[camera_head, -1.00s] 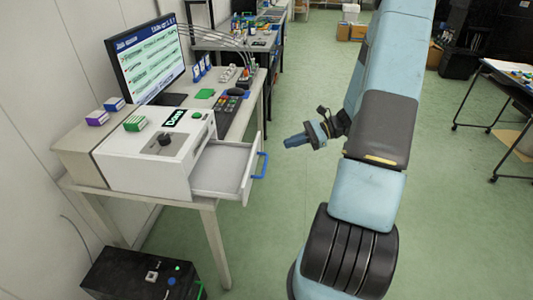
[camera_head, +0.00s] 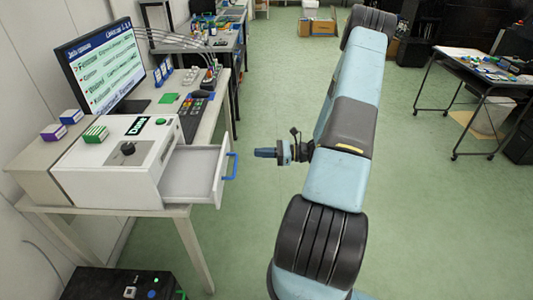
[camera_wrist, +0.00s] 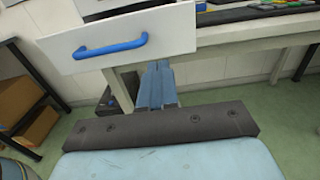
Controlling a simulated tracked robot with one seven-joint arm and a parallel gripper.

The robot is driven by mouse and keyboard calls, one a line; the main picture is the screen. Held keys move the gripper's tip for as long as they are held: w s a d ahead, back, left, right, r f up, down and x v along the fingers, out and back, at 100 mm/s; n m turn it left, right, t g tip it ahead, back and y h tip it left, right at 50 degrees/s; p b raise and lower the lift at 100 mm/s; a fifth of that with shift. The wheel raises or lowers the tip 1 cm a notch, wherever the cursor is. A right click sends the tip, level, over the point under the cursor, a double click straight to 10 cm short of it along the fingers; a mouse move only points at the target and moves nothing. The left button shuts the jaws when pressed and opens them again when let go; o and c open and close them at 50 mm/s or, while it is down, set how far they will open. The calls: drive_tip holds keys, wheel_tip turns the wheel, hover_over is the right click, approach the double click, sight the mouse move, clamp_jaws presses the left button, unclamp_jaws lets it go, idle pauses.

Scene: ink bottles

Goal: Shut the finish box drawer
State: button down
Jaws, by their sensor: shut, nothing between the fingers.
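The finish box (camera_head: 110,165) is a white box with a dark knob and a green-lettered display, standing on a table. Its drawer (camera_head: 190,178) is pulled out to the right, open and empty as far as I see. The drawer's blue handle (camera_head: 231,166) is on the drawer's front. In the wrist view the drawer front (camera_wrist: 165,30) and blue handle (camera_wrist: 110,47) fill the upper left. My gripper (camera_head: 262,153) is shut and empty, pointing left, just right of the handle and apart from it. In the wrist view my gripper (camera_wrist: 157,80) is below and right of the handle.
A monitor (camera_head: 100,65), a keypad (camera_head: 195,108) and small coloured boxes (camera_head: 96,133) are on or beside the finish box's table (camera_head: 180,212). A black case (camera_head: 115,284) is on the floor below. The floor (camera_head: 250,230) right of the drawer is clear.

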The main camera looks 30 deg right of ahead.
drive_tip(key=x, duration=0.9)
drive_tip(key=shift+a, duration=0.3)
drive_tip(key=shift+w, duration=0.15)
